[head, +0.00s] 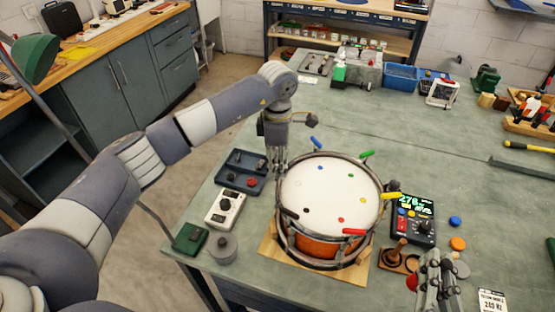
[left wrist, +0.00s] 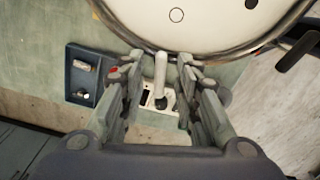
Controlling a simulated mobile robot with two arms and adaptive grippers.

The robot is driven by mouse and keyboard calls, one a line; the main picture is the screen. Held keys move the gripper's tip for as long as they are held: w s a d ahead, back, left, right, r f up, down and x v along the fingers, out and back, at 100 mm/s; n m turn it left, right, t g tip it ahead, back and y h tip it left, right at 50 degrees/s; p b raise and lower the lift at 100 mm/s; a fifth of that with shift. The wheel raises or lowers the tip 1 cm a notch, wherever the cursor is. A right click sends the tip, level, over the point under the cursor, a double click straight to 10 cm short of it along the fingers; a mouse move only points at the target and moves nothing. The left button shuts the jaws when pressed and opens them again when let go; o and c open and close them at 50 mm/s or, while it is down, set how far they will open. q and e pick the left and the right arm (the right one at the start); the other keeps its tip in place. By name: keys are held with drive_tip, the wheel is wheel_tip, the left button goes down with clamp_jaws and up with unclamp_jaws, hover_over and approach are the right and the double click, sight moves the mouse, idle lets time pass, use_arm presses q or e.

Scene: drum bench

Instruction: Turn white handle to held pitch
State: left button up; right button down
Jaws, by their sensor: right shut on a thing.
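The drum (head: 330,190) stands on a wooden board with a white head and coloured handles around its rim: blue (head: 316,143), green (head: 367,154), yellow (head: 391,195), red (head: 354,232) and black (head: 287,212). My left gripper (head: 278,165) points down at the drum's far-left rim. In the left wrist view the white handle (left wrist: 160,72) lies between its open fingers (left wrist: 160,75), with gaps at both sides. In the head view the gripper hides this handle. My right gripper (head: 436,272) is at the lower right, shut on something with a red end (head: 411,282).
A meter (head: 412,219) right of the drum shows a green reading of about 276. A card (head: 492,302) reads 240 Hz. A blue tray (head: 241,171), a white box (head: 225,208) and a grey weight (head: 223,248) stand left of the drum. The bench behind is mostly clear.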

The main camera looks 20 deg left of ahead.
use_arm(q)
clamp_jaws()
use_arm(e)
drive_tip(key=shift+f, duration=0.15)
use_arm(q)
drive_tip(key=shift+w+f+n+b, duration=0.1)
drive_tip(key=shift+n+b, duration=0.9)
drive_tip(key=shift+b, duration=0.05)
use_arm(e)
drive_tip(key=shift+f, duration=0.9)
use_arm(q)
drive_tip(key=n+b, duration=0.2)
drive_tip(key=n, duration=0.1)
drive_tip(key=shift+n+b, duration=0.3)
drive_tip(key=shift+b, duration=0.05)
use_arm(e)
wheel_tip(320, 180, down, 3)
drive_tip(key=shift+r, duration=0.15)
use_arm(q)
drive_tip(key=n+b, duration=0.1)
drive_tip(key=n, duration=0.2)
drive_tip(key=shift+b, duration=0.4)
use_arm(e)
drive_tip(key=shift+f, duration=0.9)
use_arm(q)
drive_tip(key=shift+r+n+b, duration=0.2)
drive_tip(key=shift+n+b, duration=0.35)
drive_tip(key=shift+n, duration=0.75)
use_arm(e)
drive_tip(key=shift+f, duration=0.55)
